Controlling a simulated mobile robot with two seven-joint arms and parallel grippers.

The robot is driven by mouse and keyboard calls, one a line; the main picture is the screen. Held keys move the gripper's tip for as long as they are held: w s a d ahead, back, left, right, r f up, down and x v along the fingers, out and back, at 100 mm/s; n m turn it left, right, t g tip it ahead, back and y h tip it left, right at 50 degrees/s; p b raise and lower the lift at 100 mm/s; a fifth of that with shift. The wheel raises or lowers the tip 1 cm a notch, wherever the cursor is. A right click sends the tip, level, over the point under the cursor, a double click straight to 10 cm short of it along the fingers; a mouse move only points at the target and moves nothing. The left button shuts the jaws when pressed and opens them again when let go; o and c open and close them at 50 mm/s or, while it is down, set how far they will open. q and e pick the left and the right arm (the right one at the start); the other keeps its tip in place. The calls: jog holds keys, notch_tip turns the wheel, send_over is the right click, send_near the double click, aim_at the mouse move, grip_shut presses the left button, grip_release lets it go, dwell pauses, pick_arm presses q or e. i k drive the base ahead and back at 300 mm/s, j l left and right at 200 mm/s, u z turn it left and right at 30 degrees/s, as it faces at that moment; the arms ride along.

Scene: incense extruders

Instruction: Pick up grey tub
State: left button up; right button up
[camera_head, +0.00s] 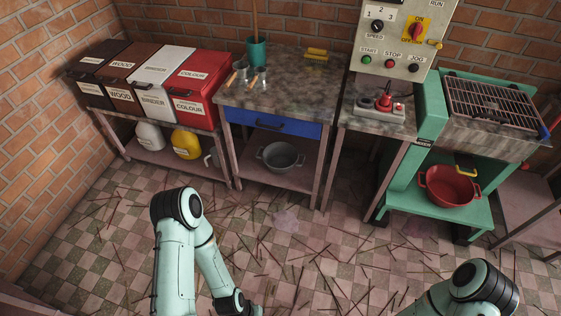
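The grey tub (281,157) is a round, open basin with small side handles. It stands upright on the lower shelf of the middle bench, under the blue drawer, and looks empty. My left arm comes in at the lower left and bends down toward the bottom edge, well short of the tub. My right arm shows only in part at the lower right corner. Neither gripper's fingers can be seen; both lie outside the picture. Nothing touches the tub.
The blue drawer (273,124) and bench legs frame the tub's shelf. White (150,136) and yellow (186,144) jugs stand on the left shelf. A red tub (449,186) sits on the green stand at right. Thin sticks litter the open tiled floor (285,220).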

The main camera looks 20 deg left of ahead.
aim_at(279, 157)
jog(key=i+j+u, duration=0.25)
jog(key=i+j, duration=0.7)
jog(key=i+j+u, duration=0.2)
jog(key=i+j, duration=0.7)
jog(key=i, duration=0.1)
